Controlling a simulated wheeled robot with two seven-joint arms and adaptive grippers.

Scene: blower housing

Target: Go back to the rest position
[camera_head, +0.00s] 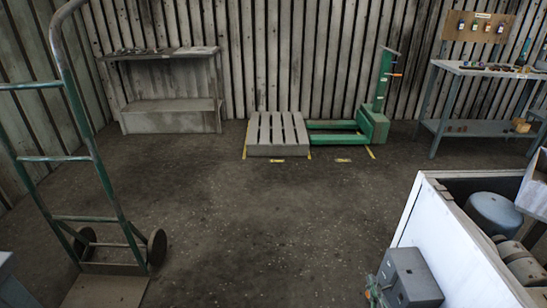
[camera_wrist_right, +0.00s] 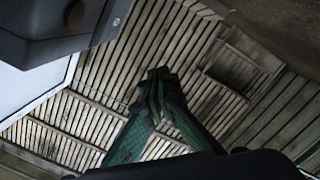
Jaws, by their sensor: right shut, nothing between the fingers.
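My right gripper (camera_wrist_right: 156,88) shows in the right wrist view with its dark green fingers together and nothing between them. The grey box (camera_wrist_right: 68,30) with a round knob is close by at the upper left of that view. In the head view the same kind of grey box (camera_head: 408,278) sits against the white housing (camera_head: 448,240) at the lower right. A small greenish part (camera_head: 374,291) shows just left of that box, and I cannot tell for sure whether it is my gripper's tip. My left gripper is not in view.
A green hand truck (camera_head: 92,140) stands at the left. A pallet (camera_head: 277,133) and a green pallet stacker (camera_head: 374,118) are by the back wall. A grey shelf table (camera_head: 170,105) and a workbench (camera_head: 480,70) stand behind. The middle floor is clear.

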